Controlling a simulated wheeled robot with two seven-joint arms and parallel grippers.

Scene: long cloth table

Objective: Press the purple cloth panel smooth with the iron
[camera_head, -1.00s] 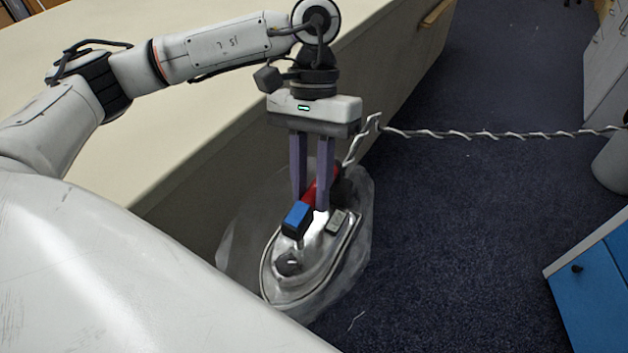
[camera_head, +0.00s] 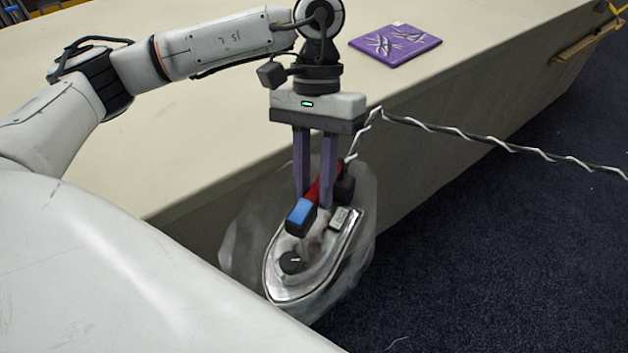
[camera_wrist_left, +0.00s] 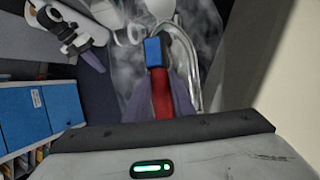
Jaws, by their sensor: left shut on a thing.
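The purple cloth panel (camera_head: 395,44) lies on the table top at the upper right in the head view, with pale crease-like marks across it. My left gripper (camera_head: 313,200) is shut on the red handle of the iron (camera_head: 322,262). It holds the iron beside the table's near side, well apart from the panel. A translucent grey haze surrounds the iron. The iron (camera_wrist_left: 183,45) also shows in the left wrist view, its red handle between the fingers. What looks like my right gripper (camera_wrist_left: 93,60) shows at the upper left there; its jaws are unclear.
The long cream table (camera_head: 225,130) runs from lower left to upper right. A pale twisted cord (camera_head: 450,130) stretches from the iron to the right. Dark blue carpet (camera_head: 500,260) is clear at the right. A blue cabinet (camera_wrist_left: 27,115) stands left in the wrist view.

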